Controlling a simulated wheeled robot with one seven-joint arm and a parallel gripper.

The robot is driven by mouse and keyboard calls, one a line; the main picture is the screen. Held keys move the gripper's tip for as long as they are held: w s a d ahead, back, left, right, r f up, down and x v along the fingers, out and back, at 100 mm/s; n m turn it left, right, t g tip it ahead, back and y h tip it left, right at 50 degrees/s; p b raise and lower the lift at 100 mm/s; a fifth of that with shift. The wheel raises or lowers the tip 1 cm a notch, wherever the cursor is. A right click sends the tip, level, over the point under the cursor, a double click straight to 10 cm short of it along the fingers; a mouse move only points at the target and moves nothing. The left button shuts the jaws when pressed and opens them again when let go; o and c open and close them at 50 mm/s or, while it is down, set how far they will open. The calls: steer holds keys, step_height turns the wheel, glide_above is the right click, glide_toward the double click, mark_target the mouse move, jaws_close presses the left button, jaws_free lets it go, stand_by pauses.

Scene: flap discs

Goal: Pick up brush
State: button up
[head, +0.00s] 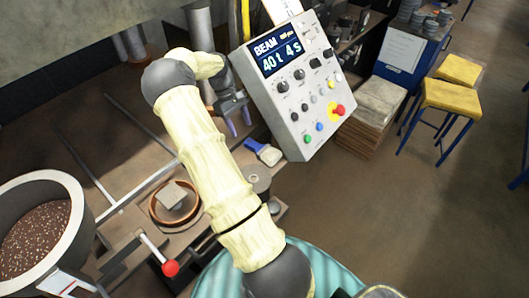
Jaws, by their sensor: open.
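A small brush with a blue handle and pale bristles (265,152) lies on the brown bench, just left of the lower part of the control panel. My gripper (240,122) is above and slightly left of the brush in the picture, pointing down, with its purple-tipped fingers apart. Nothing shows between the fingers. The gripper is apart from the brush in the picture; its exact height above the bench is hard to tell.
A tilted control panel (296,80) stands close right of the gripper and brush. A round copper-coloured ring (153,212) with a grey block, a red-knobbed lever (170,267) and a large bowl of brown grains (77,205) are at the left. Yellow stools (452,95) stand at the right.

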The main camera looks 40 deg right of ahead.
mark_target(246, 139)
steer(key=p+x, duration=0.3)
steer(key=x, duration=0.1)
steer(key=shift+s+f, duration=0.15)
steer(key=shift+f, duration=0.35)
steer(key=c, duration=1.1)
steer(key=shift+o, duration=0.2)
